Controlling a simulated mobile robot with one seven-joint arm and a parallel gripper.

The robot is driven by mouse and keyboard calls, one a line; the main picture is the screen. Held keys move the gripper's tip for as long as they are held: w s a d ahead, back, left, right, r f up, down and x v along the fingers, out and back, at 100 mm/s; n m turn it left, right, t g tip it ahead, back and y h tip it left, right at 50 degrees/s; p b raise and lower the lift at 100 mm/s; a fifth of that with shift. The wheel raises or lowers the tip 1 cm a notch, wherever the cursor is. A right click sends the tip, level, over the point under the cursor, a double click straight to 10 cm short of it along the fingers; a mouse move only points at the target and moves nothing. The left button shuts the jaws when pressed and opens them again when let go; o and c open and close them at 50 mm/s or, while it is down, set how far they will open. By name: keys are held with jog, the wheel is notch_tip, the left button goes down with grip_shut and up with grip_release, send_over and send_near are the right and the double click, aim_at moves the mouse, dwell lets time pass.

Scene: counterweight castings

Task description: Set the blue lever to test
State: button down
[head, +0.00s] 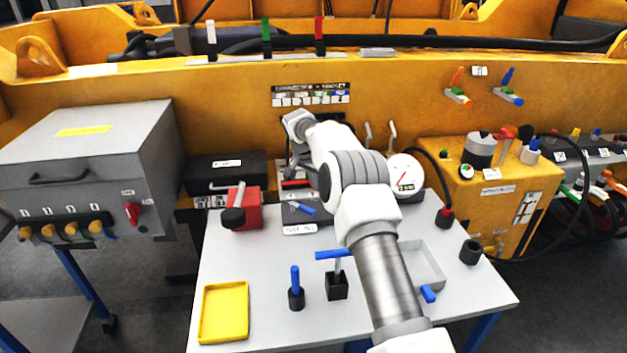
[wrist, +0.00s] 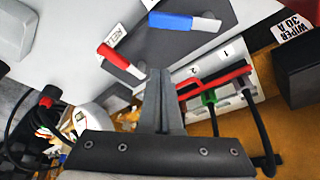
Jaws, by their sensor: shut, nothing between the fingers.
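A blue lever (head: 303,208) with a pale tip lies low on the grey test panel (head: 299,217), under my arm. In the wrist view the blue lever (wrist: 180,22) lies beyond my fingertips, apart from them, with its white tip to the right. A red lever (wrist: 120,61) with a partly readable label sits to the left of my fingers. My gripper (wrist: 158,75) is shut and empty over the panel. In the head view my arm hides its fingers. I cannot read a test mark at the blue lever.
Another blue lever (head: 508,77) is on the orange beam beside an orange one (head: 458,78). On the table stand a blue T-handle (head: 334,254), a blue-handled peg (head: 296,281) and a yellow tray (head: 224,313). A red bar with cables (wrist: 213,82) is close right of my fingers.

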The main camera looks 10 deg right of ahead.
aim_at(309, 209)
jog(key=x, duration=0.5)
jog(key=shift+f, duration=0.3)
jog(key=shift+s+a+p, duration=0.45)
jog(key=shift+s+a, duration=0.85)
jog(key=shift+a, duration=0.1)
jog(key=shift+s+a+m+b, duration=0.25)
jog(key=shift+s+m+b, duration=0.05)
jog(key=shift+m+b, duration=0.3)
jog(key=shift+s+a+f+m+g+h+b, duration=0.15)
jog(key=shift+a+m+b, duration=0.1)
jog(key=shift+m, duration=0.2)
jog(key=shift+s+a+r+m+g+h+b, duration=0.15)
jog(key=shift+s+m+g+b, duration=0.1)
jog(key=shift+m, duration=0.15)
jog(key=shift+s+a+f+m+g+b, duration=0.1)
jog(key=shift+a+m+b, duration=0.15)
jog(key=shift+m, duration=0.2)
jog(key=m, duration=0.1)
jog(key=s+a+m+g, duration=0.1)
jog(key=m, duration=0.1)
jog(key=shift+a+m, duration=0.3)
jog(key=shift+s+a, duration=0.1)
jog(key=shift+a, duration=0.25)
